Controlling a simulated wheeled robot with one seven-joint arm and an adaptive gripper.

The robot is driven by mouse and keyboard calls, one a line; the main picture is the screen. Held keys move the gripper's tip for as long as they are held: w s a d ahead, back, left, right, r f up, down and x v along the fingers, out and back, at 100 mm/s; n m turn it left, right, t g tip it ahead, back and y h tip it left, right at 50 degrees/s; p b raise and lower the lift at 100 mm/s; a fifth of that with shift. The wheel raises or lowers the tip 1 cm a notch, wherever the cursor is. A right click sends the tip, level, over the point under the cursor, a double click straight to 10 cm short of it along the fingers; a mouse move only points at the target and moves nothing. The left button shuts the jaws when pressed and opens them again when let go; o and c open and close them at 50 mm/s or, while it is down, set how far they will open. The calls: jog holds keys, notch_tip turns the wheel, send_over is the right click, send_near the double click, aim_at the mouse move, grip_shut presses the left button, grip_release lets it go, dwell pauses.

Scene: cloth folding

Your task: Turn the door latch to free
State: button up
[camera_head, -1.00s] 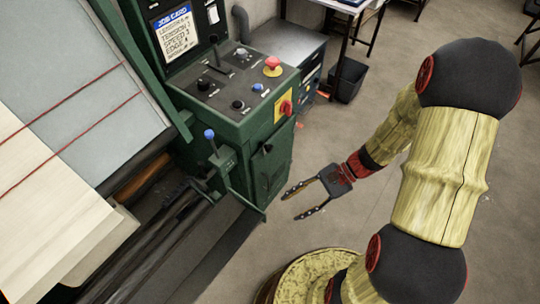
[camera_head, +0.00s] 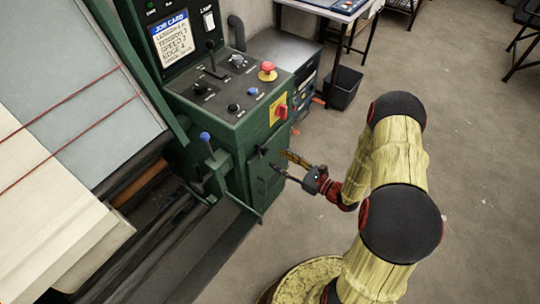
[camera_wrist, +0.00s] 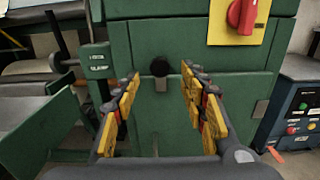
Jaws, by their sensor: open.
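The door latch (camera_wrist: 160,67) is a dark round knob with a short grey piece below it, on the front of the green cabinet door (camera_wrist: 225,95). In the head view the latch (camera_head: 263,151) is small on the cabinet's front face. My gripper (camera_head: 279,161) is open and empty, its fingers pointing at that face. In the wrist view the latch appears between the two yellow-padded fingertips of my gripper (camera_wrist: 162,76). I cannot tell whether the fingertips touch the door or how far off the latch is.
A red rotary switch on a yellow plate (camera_wrist: 240,22) sits above the door to the right. A blue-knobbed lever (camera_head: 207,142) stands left of the door. The control panel (camera_head: 235,80) is on top. Open floor (camera_head: 480,180) lies to the right.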

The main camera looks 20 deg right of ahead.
aim_at(267, 152)
jog(key=shift+b+x, duration=0.55)
jog(key=shift+x, duration=2.05)
jog(key=c, duration=0.3)
jog(key=shift+d, duration=0.1)
jog(key=c, duration=0.8)
grip_shut()
